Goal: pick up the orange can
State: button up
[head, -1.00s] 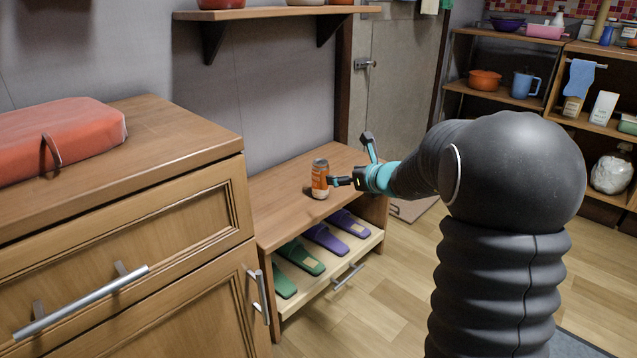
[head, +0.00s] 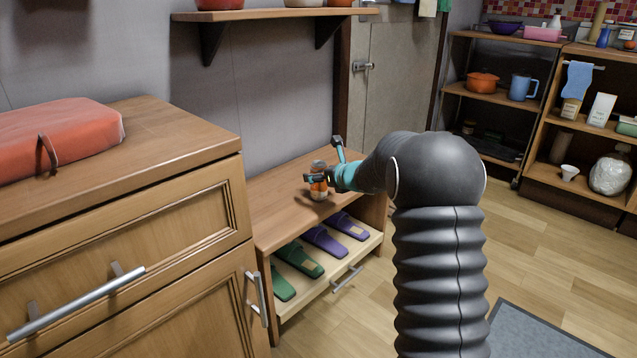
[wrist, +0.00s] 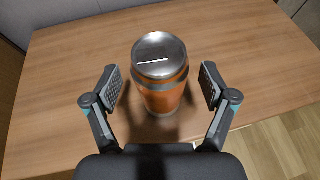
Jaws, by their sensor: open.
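The orange can (head: 319,188) stands upright on top of the low wooden shoe bench (head: 275,207). It has a silver lid and grey bands. In the wrist view the can (wrist: 161,92) stands between the two fingers of my open gripper (wrist: 160,88), with a gap on each side. The fingers do not touch it. In the head view my gripper (head: 325,165) is at the can, and one finger covers part of its upper half.
Green and purple slippers (head: 324,240) lie on the bench's lower shelf. A wooden cabinet (head: 200,215) with a red case (head: 60,138) on top stands at the left. A wall shelf (head: 270,14) hangs above. The bench top around the can is clear.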

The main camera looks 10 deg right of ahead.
aim_at(319, 163)
jog(key=shift+w+a+f, duration=0.2)
jog(key=shift+w, duration=0.25)
jog(key=c, duration=0.9)
jog(key=shift+r, duration=0.15)
jog(key=shift+r+p, duration=0.3)
jog(key=shift+r, duration=0.3)
notch_tip(319, 163, up, 3)
jog(key=shift+f+p, duration=0.1)
jog(key=shift+p, duration=0.45)
jog(key=d+r+p, duration=0.3)
jog(key=d+r, duration=0.3)
jog(key=d, duration=0.5)
jog(key=shift+s+d+r, duration=0.35)
